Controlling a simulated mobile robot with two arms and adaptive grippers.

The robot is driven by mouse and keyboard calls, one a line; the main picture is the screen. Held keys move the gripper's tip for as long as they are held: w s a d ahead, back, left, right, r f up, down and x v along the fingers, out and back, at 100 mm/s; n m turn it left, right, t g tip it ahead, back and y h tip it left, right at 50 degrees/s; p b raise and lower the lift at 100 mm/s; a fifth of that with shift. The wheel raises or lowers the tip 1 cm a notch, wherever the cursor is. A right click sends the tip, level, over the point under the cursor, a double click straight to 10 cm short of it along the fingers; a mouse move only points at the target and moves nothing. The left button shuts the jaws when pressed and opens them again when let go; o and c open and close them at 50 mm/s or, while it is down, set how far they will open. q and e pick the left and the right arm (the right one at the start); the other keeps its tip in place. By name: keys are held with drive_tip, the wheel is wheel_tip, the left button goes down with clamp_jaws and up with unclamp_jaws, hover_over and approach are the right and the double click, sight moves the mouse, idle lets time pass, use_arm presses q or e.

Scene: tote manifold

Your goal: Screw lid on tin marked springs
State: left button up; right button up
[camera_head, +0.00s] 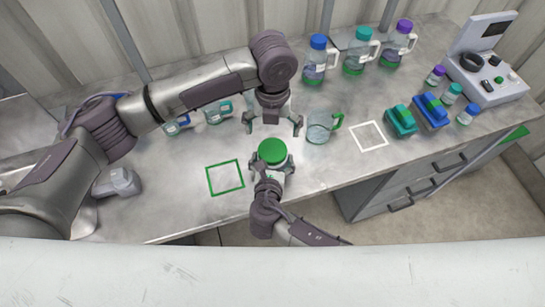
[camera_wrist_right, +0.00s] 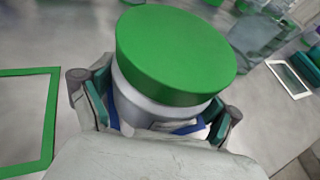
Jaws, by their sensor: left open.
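A light grey tin (camera_wrist_right: 135,100) with a wide green lid (camera_wrist_right: 176,52) on top stands on the bench. In the head view the green lid (camera_head: 272,150) shows near the bench front. No marking on the tin is readable. My right gripper (camera_head: 272,170) comes from the front, with one finger on each side of the tin body below the lid. In the right wrist view both fingers of this gripper (camera_wrist_right: 155,108) appear to be against the tin. My left gripper (camera_head: 273,122) is open and empty, behind and above the lid, pointing down.
A green square outline (camera_head: 225,178) lies left of the tin, a white one (camera_head: 369,136) to the right. A clear jug (camera_head: 319,128) with a green handle stands close right of my left gripper. Capped bottles (camera_head: 355,52) stand behind; a control box (camera_head: 488,75) is far right.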

sight(273, 149)
clamp_jaws()
use_arm(q)
drive_tip(key=n, duration=2.6)
drive_tip(key=shift+n, duration=0.4)
drive_tip(key=n, duration=0.4)
drive_tip(key=shift+n, duration=0.4)
drive_tip(key=shift+f, duration=4)
